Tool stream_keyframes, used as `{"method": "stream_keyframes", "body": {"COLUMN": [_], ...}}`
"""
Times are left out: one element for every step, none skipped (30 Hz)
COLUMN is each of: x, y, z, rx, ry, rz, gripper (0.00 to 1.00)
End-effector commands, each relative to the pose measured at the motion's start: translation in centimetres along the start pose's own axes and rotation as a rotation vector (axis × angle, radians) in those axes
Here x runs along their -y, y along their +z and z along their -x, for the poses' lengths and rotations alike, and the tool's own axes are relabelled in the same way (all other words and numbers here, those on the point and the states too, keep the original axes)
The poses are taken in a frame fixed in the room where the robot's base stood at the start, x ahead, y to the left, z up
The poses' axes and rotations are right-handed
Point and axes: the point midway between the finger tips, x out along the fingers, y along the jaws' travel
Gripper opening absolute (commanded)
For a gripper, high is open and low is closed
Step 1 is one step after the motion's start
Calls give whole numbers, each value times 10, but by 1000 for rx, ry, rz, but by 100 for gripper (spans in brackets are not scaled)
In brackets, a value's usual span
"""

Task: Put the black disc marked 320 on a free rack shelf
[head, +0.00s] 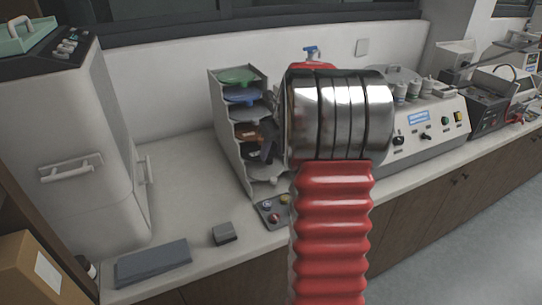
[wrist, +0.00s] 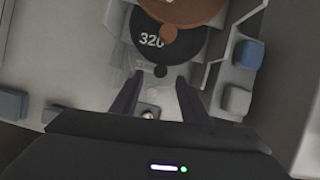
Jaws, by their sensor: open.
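The black disc marked 320 (wrist: 180,52) shows in the wrist view inside the rack, partly covered by a brown disc (wrist: 190,12) above it. In the head view my dark gripper (head: 268,140) is at the front of the grey rack (head: 229,135), and I cannot make out the black disc there. The rack holds a green disc (head: 236,75) on top and a blue disc (head: 242,94) below it.
A control box (head: 428,128) with dials stands right of the rack, partly behind my arm. A small button panel (head: 274,212), a small grey block (head: 223,233) and a flat grey slab (head: 152,263) lie in front. A tall grey cabinet (head: 65,130) stands at left.

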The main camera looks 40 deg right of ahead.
Motion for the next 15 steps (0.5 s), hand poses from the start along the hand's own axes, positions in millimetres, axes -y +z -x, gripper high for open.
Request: {"method": "stream_keyframes", "body": {"x": [1, 1, 1, 1, 1, 1, 1, 0, 0, 0, 0, 0, 0, 0, 0], "y": [1, 1, 0, 1, 1, 0, 0, 0, 0, 0, 0, 0, 0, 0, 0], "z": [11, 16, 23, 28, 34, 40, 46, 51, 58, 63, 68, 74, 78, 82, 86], "rx": [4, 4, 3, 4, 4, 3, 3, 3, 3, 3, 2, 2, 2, 2, 1], "ry": [-3, -3, -2, -3, -2, -2, -2, -2, -2, -2, -1, -2, -2, -1, -1], "rz": [0, 0, -1, -1, -1, -1, -1, -1, -1, -1, -1, -1, -1, -1, -1], "gripper": [41, 41, 41, 41, 41, 41, 41, 41, 41, 41, 41, 41, 41, 41, 41]}}
